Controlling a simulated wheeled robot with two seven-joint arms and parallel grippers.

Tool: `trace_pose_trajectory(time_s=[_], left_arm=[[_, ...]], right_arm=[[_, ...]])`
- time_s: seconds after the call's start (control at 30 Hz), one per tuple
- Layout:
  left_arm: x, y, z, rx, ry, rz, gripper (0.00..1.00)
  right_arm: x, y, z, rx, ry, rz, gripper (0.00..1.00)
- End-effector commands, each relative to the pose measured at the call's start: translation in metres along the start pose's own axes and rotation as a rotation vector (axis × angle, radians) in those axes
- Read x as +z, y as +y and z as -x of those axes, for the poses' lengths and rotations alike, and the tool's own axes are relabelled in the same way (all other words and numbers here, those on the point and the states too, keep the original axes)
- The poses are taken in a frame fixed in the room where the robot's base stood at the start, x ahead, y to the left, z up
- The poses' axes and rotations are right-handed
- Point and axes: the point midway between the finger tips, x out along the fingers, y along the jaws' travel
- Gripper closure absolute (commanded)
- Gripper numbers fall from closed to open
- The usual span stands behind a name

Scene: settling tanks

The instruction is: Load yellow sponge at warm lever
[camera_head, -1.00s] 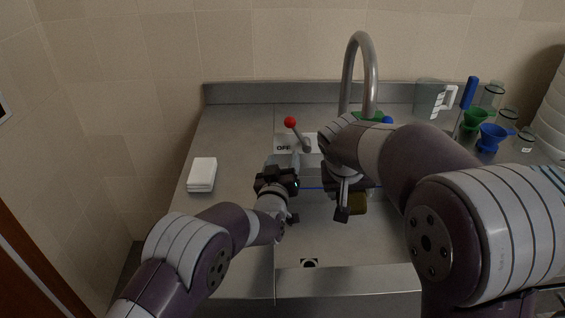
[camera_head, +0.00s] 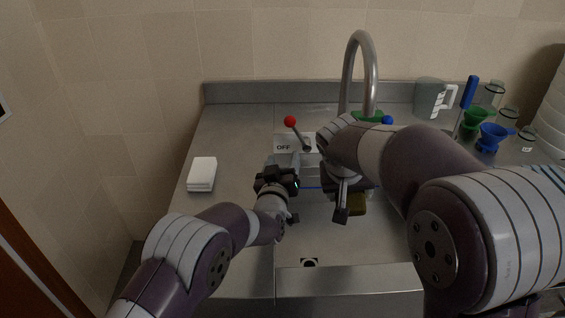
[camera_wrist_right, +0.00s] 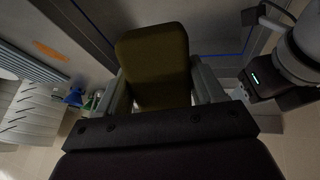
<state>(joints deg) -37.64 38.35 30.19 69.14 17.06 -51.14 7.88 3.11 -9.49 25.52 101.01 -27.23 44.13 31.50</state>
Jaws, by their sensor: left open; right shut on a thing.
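The yellow sponge (camera_wrist_right: 153,62), dark olive in this light, is between the fingers of my right gripper (camera_wrist_right: 160,90), which is shut on it. In the head view part of the sponge (camera_head: 355,205) shows below my right gripper (camera_head: 346,200), over the sink basin. The warm lever (camera_head: 291,122) has a red ball and stands behind the basin, beside an "OFF" label (camera_head: 284,147); my right arm partly covers its base. My left gripper (camera_head: 288,172) is open and empty, in front of the lever and left of the right gripper.
A tall curved faucet (camera_head: 362,70) rises behind the right arm. A blue ball (camera_head: 387,120) shows to its right. A white folded stack (camera_head: 202,174) lies on the left counter. A pitcher (camera_head: 429,98), green funnel (camera_head: 474,119), blue funnel (camera_head: 491,136) and glassware crowd the right.

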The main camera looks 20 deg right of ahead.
Motion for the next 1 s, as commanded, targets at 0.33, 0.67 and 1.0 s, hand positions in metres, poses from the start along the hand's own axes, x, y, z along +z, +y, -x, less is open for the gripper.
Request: trace_pose_trajectory(time_s=[0.33, 0.67, 1.0], left_arm=[[0.0, 0.0, 0.0, 0.0, 0.0, 0.0, 0.41], [-0.008, 0.003, 0.0, 0.0, 0.0, 0.0, 0.41], [-0.012, 0.004, -0.001, 0.0, 0.0, 0.0, 0.41]], right_arm=[[0.0, 0.0, 0.0, 0.0, 0.0, 0.0, 0.57], [0.012, -0.007, 0.037, -0.002, 0.002, 0.002, 0.57], [0.022, -0.011, 0.06, 0.0, 0.0, 0.0, 0.57]])
